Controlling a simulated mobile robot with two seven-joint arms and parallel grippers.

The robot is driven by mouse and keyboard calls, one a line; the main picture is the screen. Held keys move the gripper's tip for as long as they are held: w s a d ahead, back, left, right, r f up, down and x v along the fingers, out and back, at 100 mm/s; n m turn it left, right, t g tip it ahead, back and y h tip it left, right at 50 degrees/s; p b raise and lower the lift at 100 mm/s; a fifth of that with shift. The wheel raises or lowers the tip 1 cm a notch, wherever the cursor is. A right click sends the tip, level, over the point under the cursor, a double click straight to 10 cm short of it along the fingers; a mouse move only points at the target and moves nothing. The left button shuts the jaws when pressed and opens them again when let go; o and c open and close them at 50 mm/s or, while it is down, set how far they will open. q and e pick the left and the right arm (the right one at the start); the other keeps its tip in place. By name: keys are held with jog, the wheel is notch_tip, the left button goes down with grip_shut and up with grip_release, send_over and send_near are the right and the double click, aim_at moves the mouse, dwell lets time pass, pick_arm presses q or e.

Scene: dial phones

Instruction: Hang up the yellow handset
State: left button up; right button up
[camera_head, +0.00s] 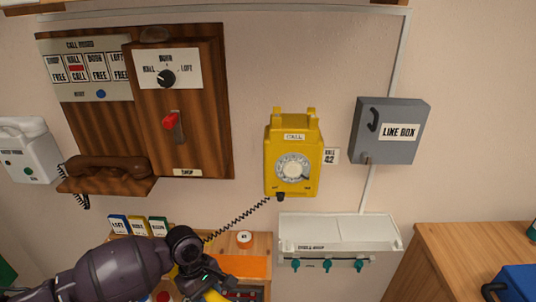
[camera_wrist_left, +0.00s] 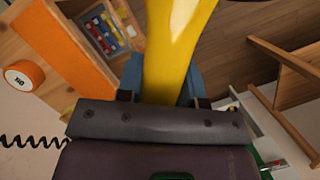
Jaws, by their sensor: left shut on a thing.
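The yellow wall phone (camera_head: 292,135) hangs in the middle of the wall. Its two cradle prongs stand up at the top with nothing on them. My left gripper (camera_head: 204,284) is low in the head view, below and left of the phone. It is shut on the yellow handset (camera_head: 215,296), which is mostly hidden or cut off by the bottom edge there. The handset also runs upward between the blue finger pads in the left wrist view (camera_wrist_left: 185,38). A coiled black cord (camera_head: 238,218) rises from near the gripper to the phone's underside. My right gripper is not in view.
A wooden call board (camera_head: 205,110) with a brown handset (camera_head: 108,167) is on the left. A grey line box (camera_head: 388,130) is right of the phone, and a white hook rail (camera_head: 340,232) is below. A wooden cabinet (camera_head: 262,243) stands below the phone.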

pick_arm(q)
jog(key=w+a+r+m+y, duration=0.1)
jog(key=a+r+m, duration=0.2)
jog(key=r+m, duration=0.2)
jog(key=a+r+m+g+y, duration=0.1)
jog(key=a+r+m, duration=0.2)
jog(key=r, duration=0.9)
jog(key=m, duration=0.2)
jog(key=shift+w+r+m+y, duration=0.3)
jog(key=shift+w, duration=0.05)
